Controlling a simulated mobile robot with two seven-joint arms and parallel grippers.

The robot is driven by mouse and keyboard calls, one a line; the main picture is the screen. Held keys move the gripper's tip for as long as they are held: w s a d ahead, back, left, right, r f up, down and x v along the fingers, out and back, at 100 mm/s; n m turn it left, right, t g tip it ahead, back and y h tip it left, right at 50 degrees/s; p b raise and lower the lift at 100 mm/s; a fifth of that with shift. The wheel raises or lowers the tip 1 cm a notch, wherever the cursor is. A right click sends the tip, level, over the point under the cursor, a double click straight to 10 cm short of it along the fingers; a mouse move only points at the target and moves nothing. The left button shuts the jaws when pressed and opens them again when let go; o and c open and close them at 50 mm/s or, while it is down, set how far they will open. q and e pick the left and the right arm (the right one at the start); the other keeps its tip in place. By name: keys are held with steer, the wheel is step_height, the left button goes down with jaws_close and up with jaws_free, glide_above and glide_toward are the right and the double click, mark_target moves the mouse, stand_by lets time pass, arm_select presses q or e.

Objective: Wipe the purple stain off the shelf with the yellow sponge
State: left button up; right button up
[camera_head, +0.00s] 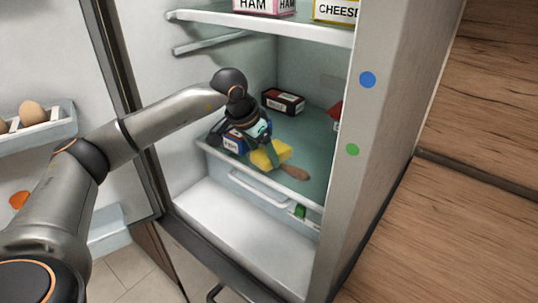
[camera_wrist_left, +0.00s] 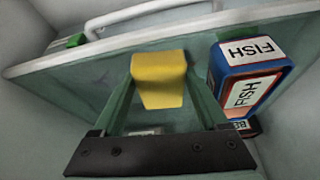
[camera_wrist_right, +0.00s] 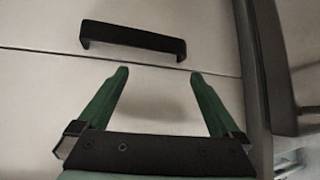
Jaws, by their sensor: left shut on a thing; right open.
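The yellow sponge (camera_head: 272,154) is at the glass shelf (camera_head: 318,130) inside the open fridge, near its front edge. My left gripper (camera_head: 262,148) comes down from above and is shut on the sponge. In the left wrist view the sponge (camera_wrist_left: 159,82) sits between the green fingers of the left gripper (camera_wrist_left: 160,72). I cannot tell whether the sponge touches the shelf. No purple stain shows; the arm, gripper and sponge hide part of the shelf. My right gripper (camera_wrist_right: 159,73) is open and empty, facing a pale panel with a black handle (camera_wrist_right: 133,40).
A blue FISH box (camera_wrist_left: 245,80) stands close beside the left gripper. A dark box (camera_head: 283,101) lies farther back, and a brown object (camera_head: 295,172) lies at the shelf's front. The upper shelf (camera_head: 290,28) holds HAM and CHEESE boxes. The fridge wall bounds the right.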

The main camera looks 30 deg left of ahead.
mark_target(293, 173)
arm_select(q)
steer(key=shift+w, duration=0.1)
steer(key=shift+d, duration=1.8)
steer(key=shift+s+d, duration=0.25)
steer(key=shift+d, duration=1.7)
steer(key=shift+s+d, duration=0.2)
steer(key=shift+d, duration=1.7)
steer(key=shift+f, duration=0.15)
steer(key=shift+w+a+b, duration=0.15)
steer(key=shift+a+b, duration=0.25)
steer(key=shift+a, duration=1.45)
steer(key=shift+w+a, duration=0.15)
steer(key=shift+a, duration=1.8)
steer(key=shift+w+a, duration=0.15)
steer(key=shift+a, duration=1.8)
steer(key=shift+r+p, duration=2.35)
steer(key=shift+r, duration=0.8)
